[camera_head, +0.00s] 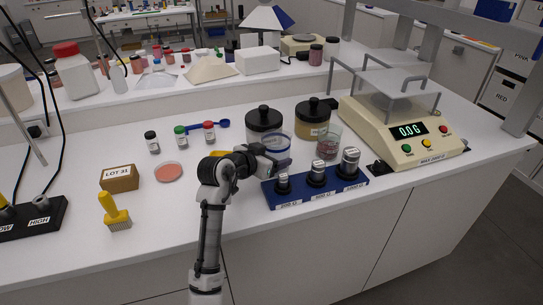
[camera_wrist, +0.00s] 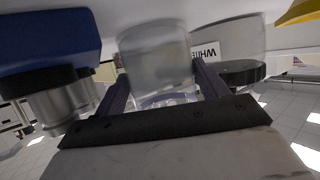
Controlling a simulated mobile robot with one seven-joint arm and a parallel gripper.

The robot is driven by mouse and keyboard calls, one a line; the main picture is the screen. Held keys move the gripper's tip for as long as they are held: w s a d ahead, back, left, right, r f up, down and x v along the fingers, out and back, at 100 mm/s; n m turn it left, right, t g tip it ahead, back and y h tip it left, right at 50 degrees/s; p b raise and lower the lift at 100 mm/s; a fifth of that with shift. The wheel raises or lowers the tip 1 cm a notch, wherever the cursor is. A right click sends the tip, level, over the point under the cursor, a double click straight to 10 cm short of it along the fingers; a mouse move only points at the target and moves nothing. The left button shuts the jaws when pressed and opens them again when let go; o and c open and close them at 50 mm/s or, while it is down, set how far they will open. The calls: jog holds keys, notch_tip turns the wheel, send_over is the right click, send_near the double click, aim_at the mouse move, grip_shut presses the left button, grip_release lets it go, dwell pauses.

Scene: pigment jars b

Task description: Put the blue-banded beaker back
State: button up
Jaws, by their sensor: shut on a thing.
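The blue-banded beaker (camera_head: 277,147) is clear glass with a blue band near its rim. It is in my gripper (camera_head: 272,162), in front of the white jar and left of the other beaker. In the wrist view the clear beaker (camera_wrist: 155,58) stands between the two fingers of my gripper (camera_wrist: 158,90), which are shut on it. I cannot tell whether its base touches the bench. A second beaker (camera_head: 328,146) with reddish contents stands to the right.
A blue weight block (camera_head: 322,193) with several metal weights is close in front and right. The black-lidded white jar (camera_head: 264,118) and an ochre jar (camera_head: 313,117) stand behind. A balance (camera_head: 400,125) reads 0.0 g. Small jars and a pink dish (camera_head: 168,172) are left.

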jog(key=o, duration=1)
jog(key=shift+c, duration=0.2)
